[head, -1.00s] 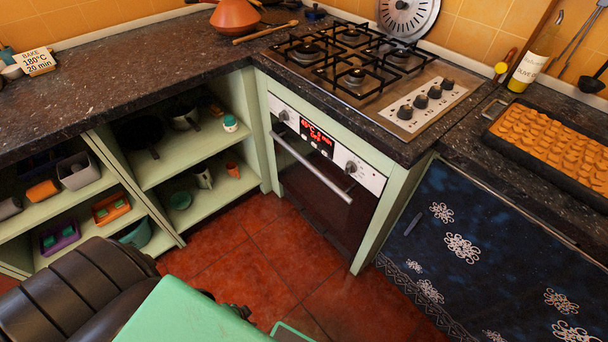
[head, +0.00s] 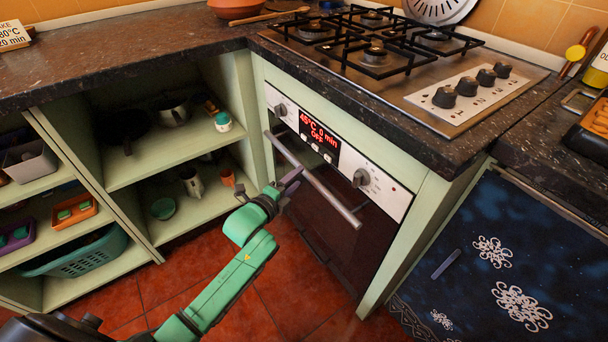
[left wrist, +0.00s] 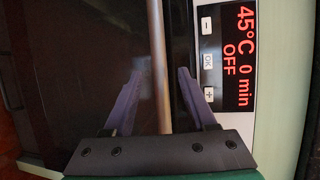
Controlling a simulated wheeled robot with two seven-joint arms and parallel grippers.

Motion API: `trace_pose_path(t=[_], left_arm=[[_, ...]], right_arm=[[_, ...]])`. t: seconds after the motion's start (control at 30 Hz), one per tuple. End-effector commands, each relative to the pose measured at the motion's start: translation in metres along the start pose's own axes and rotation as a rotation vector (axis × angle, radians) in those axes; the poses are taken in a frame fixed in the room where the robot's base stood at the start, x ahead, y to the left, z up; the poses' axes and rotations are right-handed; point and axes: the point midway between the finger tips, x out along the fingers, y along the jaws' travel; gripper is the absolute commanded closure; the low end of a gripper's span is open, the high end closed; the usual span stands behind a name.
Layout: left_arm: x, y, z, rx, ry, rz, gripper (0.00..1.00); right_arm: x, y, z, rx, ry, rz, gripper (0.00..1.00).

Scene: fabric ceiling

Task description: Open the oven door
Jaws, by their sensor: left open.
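The oven (head: 330,225) is built in under the counter, and its dark glass door is closed. Its metal bar handle (head: 312,180) runs along the top of the door, below the white panel with a red display reading 45°C, 0 min, OFF. My left gripper (head: 293,182) is at the handle's left half. In the left wrist view the gripper (left wrist: 155,90) is open, and the handle bar (left wrist: 158,60) passes between its two fingers with a gap on each side. My right gripper is not in view.
Open green shelves (head: 175,165) with pots and cups stand left of the oven. A gas hob (head: 400,60) is set in the counter above. A dark blue patterned curtain (head: 490,265) hangs at right. Red floor tiles (head: 285,290) in front are clear.

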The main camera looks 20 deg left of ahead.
Motion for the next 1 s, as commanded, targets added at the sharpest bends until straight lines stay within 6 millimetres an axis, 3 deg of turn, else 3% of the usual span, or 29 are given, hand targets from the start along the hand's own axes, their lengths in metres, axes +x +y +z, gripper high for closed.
trace_pose_path(t=[0.1, 0.2, 0.53, 0.57, 0.7, 1.0], left_arm=[[0.029, 0.002, 0.0, -0.002, 0.0, -0.002, 0.43], [0.045, 0.002, 0.0, -0.003, -0.001, 0.0, 0.43], [0.053, 0.001, 0.0, -0.002, -0.001, 0.001, 0.43], [0.053, 0.001, 0.0, -0.002, -0.001, 0.001, 0.51], [0.053, 0.001, 0.0, -0.002, -0.001, 0.002, 1.0], [0.053, 0.001, 0.0, -0.002, -0.001, 0.002, 1.0]], right_arm=[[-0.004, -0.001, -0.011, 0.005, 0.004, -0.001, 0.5], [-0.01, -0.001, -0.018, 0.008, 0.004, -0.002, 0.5], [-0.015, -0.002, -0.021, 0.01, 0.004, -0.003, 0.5], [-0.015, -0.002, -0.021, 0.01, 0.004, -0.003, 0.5], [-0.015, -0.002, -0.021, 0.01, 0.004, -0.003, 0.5], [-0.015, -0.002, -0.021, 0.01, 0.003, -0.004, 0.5]])
